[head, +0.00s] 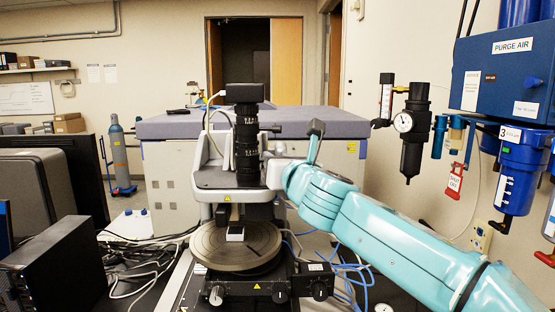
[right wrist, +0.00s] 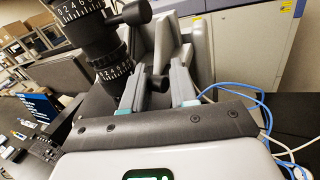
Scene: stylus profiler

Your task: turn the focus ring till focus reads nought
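The profiler's black upright lens tube (head: 247,140) stands over a round stage (head: 210,248) in the head view. In the right wrist view, the tube carries an upper numbered ring (right wrist: 80,22) and a lower numbered ring (right wrist: 113,70). Which one is the focus ring I cannot tell. My right gripper (head: 270,168) is just right of the tube in the head view. In the right wrist view, the right gripper (right wrist: 157,92) has its fingers apart, with a dark round knob between them and gaps on both sides. No focus reading is legible. My left gripper is not in view.
A small pale sample (head: 235,233) lies on the stage. Blue cables (head: 350,275) run at the stage's right. A black box (head: 50,262) and a monitor stand at left. A purge-air panel (head: 512,65) hangs at right.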

